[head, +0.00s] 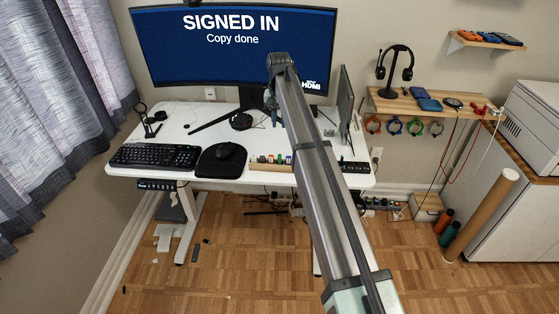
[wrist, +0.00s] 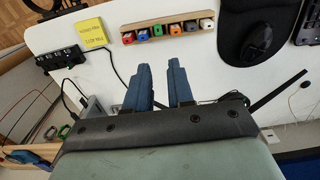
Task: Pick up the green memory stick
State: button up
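The green memory stick (wrist: 175,29) stands in a small wooden rack (wrist: 166,27) in the wrist view, among several sticks of other colours. In the head view the rack (head: 258,167) lies at the desk's front edge; the stick is too small there to make out clearly. My gripper (wrist: 159,66) is open, with two blue fingers apart and nothing between them. It is over the desk, apart from the rack. In the head view my arm partly hides the gripper and the desk behind it.
A black mouse (wrist: 261,36) on a dark pad and a keyboard (head: 155,156) lie beside the rack. A yellow note (wrist: 90,34) and a black hub (wrist: 58,59) are on its other side. A monitor (head: 180,60) stands behind. Bare white desk lies between fingers and rack.

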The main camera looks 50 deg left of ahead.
send_over(280, 160)
jog(key=w+a, duration=0.1)
jog(key=a, duration=0.1)
jog(key=f, duration=0.8)
jog(key=shift+d+f, duration=0.2)
jog(key=shift+f, duration=0.1)
jog(key=shift+s+d+f, duration=0.1)
jog(key=shift+d+f, duration=0.05)
jog(key=shift+f, duration=2.45)
grip_shut()
